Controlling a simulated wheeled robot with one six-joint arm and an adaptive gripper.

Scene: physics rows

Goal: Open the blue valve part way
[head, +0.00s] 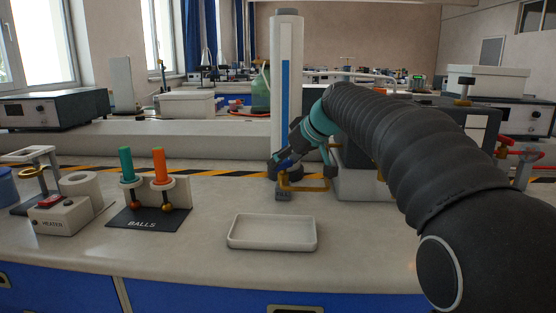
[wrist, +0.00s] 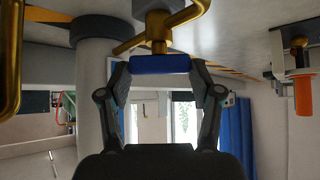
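The blue valve handle (wrist: 160,64) is a short blue bar on a brass fitting (wrist: 158,26) in the wrist view, which looks upside down. My gripper (wrist: 160,78) is open, with one fingertip near each end of the blue bar. I cannot tell whether the fingers touch it. In the head view my gripper (head: 285,163) is at the foot of the tall white column with a blue strip (head: 286,90). Brass pipework (head: 303,186) shows there, and the handle is largely hidden by the gripper.
A white tray (head: 272,232) lies in front of the column. A black ball stand (head: 147,217) with a green and an orange handle and a heater box (head: 62,215) stand left. A red-handled valve (head: 522,154) is far right. The bench front is clear around the tray.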

